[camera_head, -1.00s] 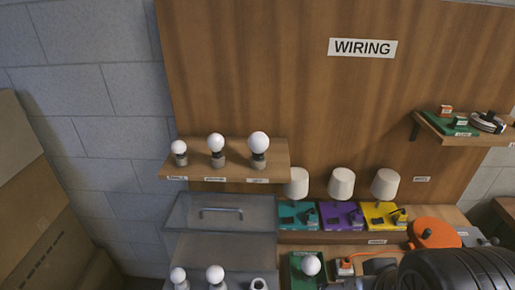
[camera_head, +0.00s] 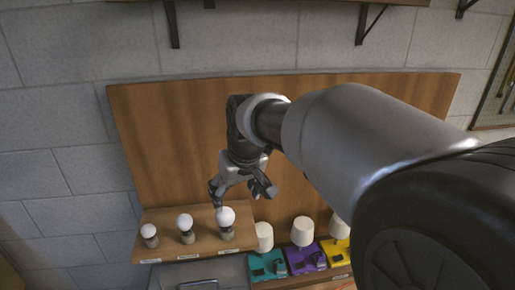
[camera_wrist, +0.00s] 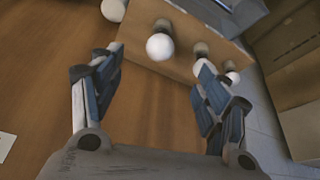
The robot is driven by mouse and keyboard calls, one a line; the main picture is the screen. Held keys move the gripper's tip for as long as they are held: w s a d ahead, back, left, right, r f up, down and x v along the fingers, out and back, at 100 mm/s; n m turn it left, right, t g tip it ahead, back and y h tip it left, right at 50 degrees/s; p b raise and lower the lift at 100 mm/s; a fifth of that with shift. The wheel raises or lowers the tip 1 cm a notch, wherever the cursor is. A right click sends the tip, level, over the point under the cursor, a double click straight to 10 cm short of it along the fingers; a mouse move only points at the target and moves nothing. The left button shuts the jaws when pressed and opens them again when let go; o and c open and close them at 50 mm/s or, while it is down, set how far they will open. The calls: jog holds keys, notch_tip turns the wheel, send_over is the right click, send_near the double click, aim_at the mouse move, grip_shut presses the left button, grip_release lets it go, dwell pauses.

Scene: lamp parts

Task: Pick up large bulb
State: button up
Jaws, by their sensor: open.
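The large bulb (camera_head: 226,216) is a white globe on a grey base, the rightmost of three bulbs on a small wooden shelf (camera_head: 208,243). In the wrist view the large bulb (camera_wrist: 160,47) shows beyond and between my fingertips, near the top. My gripper (camera_head: 240,190) is open and empty, just above the large bulb in the head view. In the wrist view my gripper (camera_wrist: 160,62) has its two blue-padded fingers spread wide. The fingers look apart from the bulb. The medium bulb (camera_head: 185,222) and small bulb (camera_head: 149,231) stand to its left.
Lamps with white shades on teal (camera_head: 268,265), purple (camera_head: 306,257) and yellow (camera_head: 338,249) bases stand to the lower right of the shelf. A wooden back panel (camera_head: 160,140) rises behind. In the wrist view, the right finger partly covers one of the smaller bulbs.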

aim_at(225, 211)
jog(key=x, duration=0.4)
jog(key=w+a+x, duration=0.1)
jog(key=x, duration=0.3)
jog(key=a+r+x, duration=0.1)
jog(key=x, duration=0.3)
jog(key=shift+w+f+p, duration=0.25)
jog(key=shift+f+p, duration=0.05)
jog(key=x, duration=0.5)
jog(key=shift+w+f, duration=0.25)
jog(key=shift+w, duration=0.15)
jog(key=shift+s, duration=0.1)
jog(key=shift+c, duration=0.3)
jog(key=c, duration=1)
